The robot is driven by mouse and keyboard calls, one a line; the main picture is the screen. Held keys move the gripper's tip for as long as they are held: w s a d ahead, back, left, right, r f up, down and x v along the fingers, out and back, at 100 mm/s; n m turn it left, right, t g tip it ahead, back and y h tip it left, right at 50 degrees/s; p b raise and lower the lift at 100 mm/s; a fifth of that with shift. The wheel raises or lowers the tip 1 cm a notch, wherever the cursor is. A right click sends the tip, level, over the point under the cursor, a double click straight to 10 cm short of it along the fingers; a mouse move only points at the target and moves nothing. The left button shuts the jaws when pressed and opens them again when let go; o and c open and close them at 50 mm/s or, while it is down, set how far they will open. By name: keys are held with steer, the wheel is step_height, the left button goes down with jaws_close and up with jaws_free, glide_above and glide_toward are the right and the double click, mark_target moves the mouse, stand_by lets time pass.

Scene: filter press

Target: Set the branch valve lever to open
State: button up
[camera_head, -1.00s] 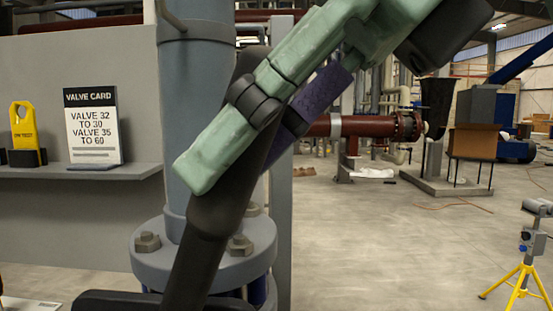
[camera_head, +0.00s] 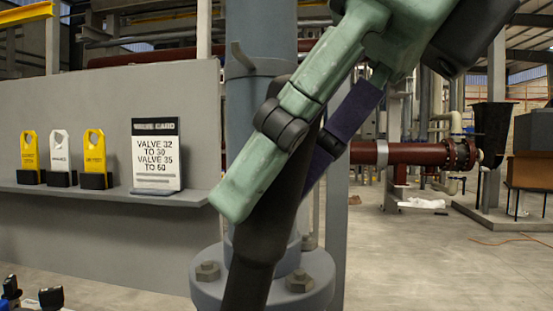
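I cannot make out the branch valve lever in the head view. My pale green and dark arm links cross the middle and upper right, and they hide part of the scene. My gripper does not show clearly anywhere, so I cannot see what it touches. A thick grey vertical pipe (camera_head: 260,115) stands behind my arm, with a bolted flange (camera_head: 318,285) at its foot. A dark purple bar (camera_head: 352,112) shows beside the green link; I cannot tell what it belongs to.
A shelf (camera_head: 125,196) at left holds a valve card (camera_head: 157,150) reading "VALVE 32 TO 30, VALVE 35 TO 60". Yellow (camera_head: 30,155) and white (camera_head: 60,153) tags stand beside it. Small dark-topped items (camera_head: 50,298) show at lower left. A red-brown pipe (camera_head: 425,153) runs at right.

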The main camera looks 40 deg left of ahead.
steer(key=shift+o, duration=0.9)
